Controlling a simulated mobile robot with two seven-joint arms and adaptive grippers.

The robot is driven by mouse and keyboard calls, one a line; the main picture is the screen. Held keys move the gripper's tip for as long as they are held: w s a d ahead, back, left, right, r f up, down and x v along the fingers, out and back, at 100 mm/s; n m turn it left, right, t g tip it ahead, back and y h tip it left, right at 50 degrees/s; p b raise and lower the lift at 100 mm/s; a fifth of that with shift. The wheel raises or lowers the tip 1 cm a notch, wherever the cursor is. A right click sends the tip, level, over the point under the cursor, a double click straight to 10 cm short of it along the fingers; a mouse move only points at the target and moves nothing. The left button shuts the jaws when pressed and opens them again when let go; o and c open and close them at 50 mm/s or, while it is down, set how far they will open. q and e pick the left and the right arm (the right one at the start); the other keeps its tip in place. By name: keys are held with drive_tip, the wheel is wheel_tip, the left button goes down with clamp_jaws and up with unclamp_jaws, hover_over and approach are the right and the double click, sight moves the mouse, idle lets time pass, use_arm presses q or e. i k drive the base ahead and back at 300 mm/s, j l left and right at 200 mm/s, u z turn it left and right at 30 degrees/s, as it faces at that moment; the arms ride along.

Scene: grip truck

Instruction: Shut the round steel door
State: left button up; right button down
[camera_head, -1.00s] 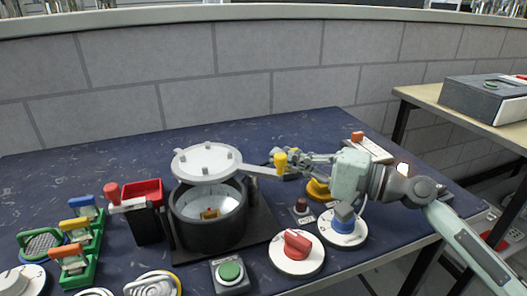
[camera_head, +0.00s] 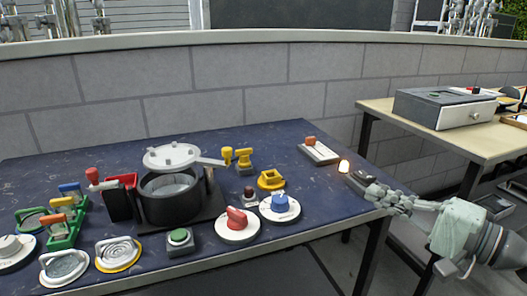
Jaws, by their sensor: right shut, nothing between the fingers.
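The round steel door (camera_head: 172,157) is a pale disc with small blocks around its rim. It stands open, raised at the back of the dark round pot (camera_head: 168,205), whose pale inside shows below it. A pale lever (camera_head: 210,162) runs from the door to the right, with a yellow knob (camera_head: 227,155) by its end. My right gripper (camera_head: 370,189) is shut and empty at the table's right edge, well apart from the door, close to a small dark box with a lit lamp (camera_head: 344,167). My left gripper is out of view.
Red (camera_head: 237,219) and blue (camera_head: 280,203) knobs on white discs, a green button (camera_head: 179,236) and yellow pieces (camera_head: 271,180) stand right and front of the pot. Green-based clamps (camera_head: 66,225) are at left. A second table (camera_head: 440,140) stands at right.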

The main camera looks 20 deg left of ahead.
sight(179, 153)
drive_tip(key=l+z, duration=0.1)
drive_tip(key=l+u, duration=0.2)
drive_tip(key=u, duration=0.25)
drive_tip(key=l+u, duration=0.2)
drive_tip(key=u, duration=0.2)
drive_tip(key=l+u, duration=0.15)
drive_tip(key=u, duration=0.3)
drive_tip(key=k, duration=0.05)
